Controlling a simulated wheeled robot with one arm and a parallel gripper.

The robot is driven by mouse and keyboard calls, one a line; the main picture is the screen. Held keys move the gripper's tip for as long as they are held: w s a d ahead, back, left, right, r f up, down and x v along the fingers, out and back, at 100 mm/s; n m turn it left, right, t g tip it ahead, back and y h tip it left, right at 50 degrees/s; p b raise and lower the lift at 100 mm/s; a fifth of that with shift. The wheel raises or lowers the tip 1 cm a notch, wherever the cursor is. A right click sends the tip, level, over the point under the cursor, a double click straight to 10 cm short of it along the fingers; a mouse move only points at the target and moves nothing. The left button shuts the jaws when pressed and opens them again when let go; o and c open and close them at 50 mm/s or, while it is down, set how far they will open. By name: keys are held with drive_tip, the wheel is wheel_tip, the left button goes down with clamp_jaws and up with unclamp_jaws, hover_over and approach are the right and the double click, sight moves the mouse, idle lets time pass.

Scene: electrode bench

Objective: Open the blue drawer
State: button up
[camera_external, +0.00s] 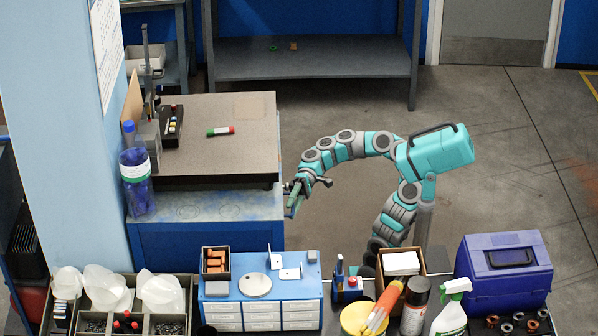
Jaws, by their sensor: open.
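The blue bench cabinet (205,245) stands at the left, under a thick stone-topped plate (215,130). Its right side, where my gripper is, is seen edge-on, so I cannot make out a drawer front or handle there. My gripper (291,198) is open, at the right edge of the bench, just below the plate's front right corner. I cannot tell whether its fingers touch anything or surround a handle. A smaller blue cabinet (262,264) with several white-fronted drawers (262,317) stands at the bottom middle, well below my gripper.
A purple toolbox (503,272) and a spray bottle (452,310) crowd the front right. Floor right of the bench is open.

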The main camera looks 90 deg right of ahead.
clamp_jaws()
idle(1.4)
